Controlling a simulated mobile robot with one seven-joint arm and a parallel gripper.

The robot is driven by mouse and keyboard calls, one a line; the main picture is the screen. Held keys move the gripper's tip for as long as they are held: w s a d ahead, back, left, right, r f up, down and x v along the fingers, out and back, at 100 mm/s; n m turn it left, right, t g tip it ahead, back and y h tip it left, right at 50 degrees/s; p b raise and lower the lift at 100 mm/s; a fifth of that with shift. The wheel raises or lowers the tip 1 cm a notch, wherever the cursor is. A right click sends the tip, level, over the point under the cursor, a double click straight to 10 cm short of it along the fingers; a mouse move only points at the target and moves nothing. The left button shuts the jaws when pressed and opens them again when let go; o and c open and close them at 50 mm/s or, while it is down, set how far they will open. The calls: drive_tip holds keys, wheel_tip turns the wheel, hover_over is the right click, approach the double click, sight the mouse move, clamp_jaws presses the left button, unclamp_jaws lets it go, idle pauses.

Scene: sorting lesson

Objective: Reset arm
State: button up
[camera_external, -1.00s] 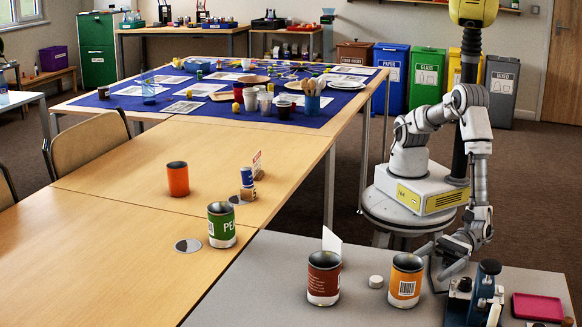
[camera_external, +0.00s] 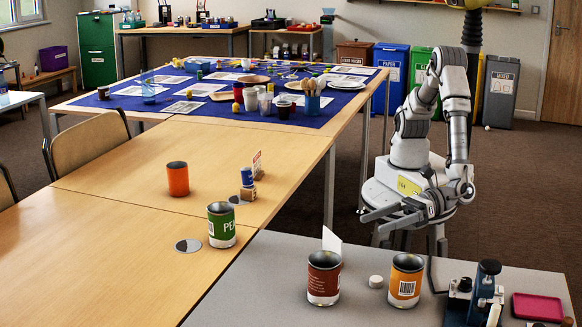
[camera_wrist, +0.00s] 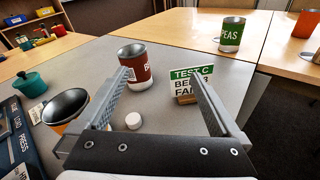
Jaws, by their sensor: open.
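My gripper (camera_external: 388,214) is open and empty beyond the far edge of the grey table, raised and pointing left. In the wrist view my gripper (camera_wrist: 165,95) shows two spread fingers with nothing between them in their grasp. Past the fingertips stand a brown-red can (camera_wrist: 135,68) and a green and white card (camera_wrist: 196,80) on a small wooden block. My arm stands bent, with its elbow high, in the external view.
The grey table (camera_external: 262,285) holds the brown-red can (camera_external: 323,278), an orange-labelled can (camera_external: 405,280), a white round piece (camera_external: 376,281), a blue-black device (camera_external: 485,290) and a pink tray (camera_external: 537,307). A green can (camera_external: 221,225) and an orange can (camera_external: 177,179) stand on the wooden table (camera_external: 120,240).

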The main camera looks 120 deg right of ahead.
drive_tip(key=s+d+r+m+g+h+p, duration=0.1)
drive_tip(key=d+r+m+g+h+p, duration=0.15)
drive_tip(key=d+r+m, duration=0.6)
drive_tip(key=d+r+m+g+h+p, duration=0.1)
drive_tip(key=d+r+m+g+p, duration=0.2)
drive_tip(key=d, duration=1)
drive_tip(key=s+d+r+m+g+h+p, duration=0.1)
drive_tip(key=d+r+m+g+h+p, duration=0.1)
drive_tip(key=d+r+m+g, duration=0.6)
drive_tip(key=s+d+r+m+t+y+p, duration=0.1)
drive_tip(key=s+d+r+m+y+p, duration=0.2)
drive_tip(key=s, duration=0.5)
drive_tip(key=s+d+r+m+t+y+p, duration=0.2)
drive_tip(key=s+d+r+m+y+p, duration=0.2)
drive_tip(key=s+d+r+m+p, duration=0.2)
wheel_tip(320, 180, up, 3)
drive_tip(key=s+d+m, duration=0.1)
drive_tip(key=s+m, duration=0.1)
drive_tip(key=m, duration=0.2)
drive_tip(key=shift+d+p, duration=0.3)
drive_tip(key=shift+d, duration=0.05)
